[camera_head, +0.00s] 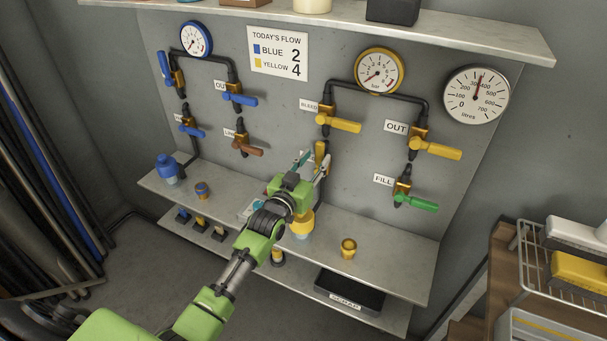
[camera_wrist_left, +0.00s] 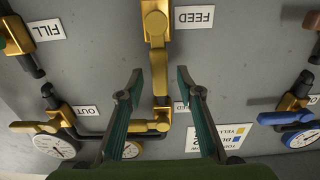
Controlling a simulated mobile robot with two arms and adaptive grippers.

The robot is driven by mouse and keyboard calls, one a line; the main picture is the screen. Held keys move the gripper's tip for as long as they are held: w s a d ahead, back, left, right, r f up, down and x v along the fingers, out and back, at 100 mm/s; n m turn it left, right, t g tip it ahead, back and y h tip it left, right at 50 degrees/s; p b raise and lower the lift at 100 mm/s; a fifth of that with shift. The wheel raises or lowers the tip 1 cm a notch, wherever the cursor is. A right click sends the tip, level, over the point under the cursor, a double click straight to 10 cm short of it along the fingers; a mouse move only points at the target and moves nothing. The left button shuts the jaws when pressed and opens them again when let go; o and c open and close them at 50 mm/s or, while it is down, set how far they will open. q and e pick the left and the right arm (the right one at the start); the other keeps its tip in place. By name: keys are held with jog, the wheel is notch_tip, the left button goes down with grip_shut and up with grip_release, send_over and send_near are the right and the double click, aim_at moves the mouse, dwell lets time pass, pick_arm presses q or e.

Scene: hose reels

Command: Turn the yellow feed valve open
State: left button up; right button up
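The yellow feed valve (camera_head: 320,152) is on the grey panel below the BLEED valve, mostly hidden behind my left gripper. In the left wrist view, which is upside down, the feed valve (camera_wrist_left: 156,24) is at the top beside the FEED label (camera_wrist_left: 194,17), its yellow part lined up with the pipe. No contact shows. In the head view my left gripper (camera_head: 309,166) is close to the panel. My right gripper is not in view.
The yellow BLEED valve (camera_head: 338,124), yellow OUT valve (camera_head: 436,149) and green FILL valve (camera_head: 416,202) are close by. Blue valves are on the left.

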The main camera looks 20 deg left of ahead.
pick_arm(q)
jog(key=s, duration=1)
jog(key=shift+a, duration=0.25)
